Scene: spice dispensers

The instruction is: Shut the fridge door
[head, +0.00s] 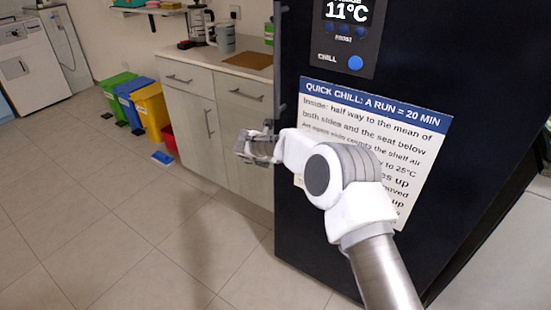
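The black fridge door (310,235) fills the right half of the head view. I cannot tell how far the door stands open. My gripper (245,147) is by the door's left edge, below the visible handle, pointing left, with the cabinet behind it. Its fingers are small and seen from the side, so their opening is unclear. My arm covers part of the sign.
A pale cabinet (190,110) with a counter stands left of the fridge. Green (117,90), blue (130,98) and yellow (151,110) bins and a red container (168,138) stand at its far end. A white appliance (27,70) is far left. The tiled floor (90,210) is clear.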

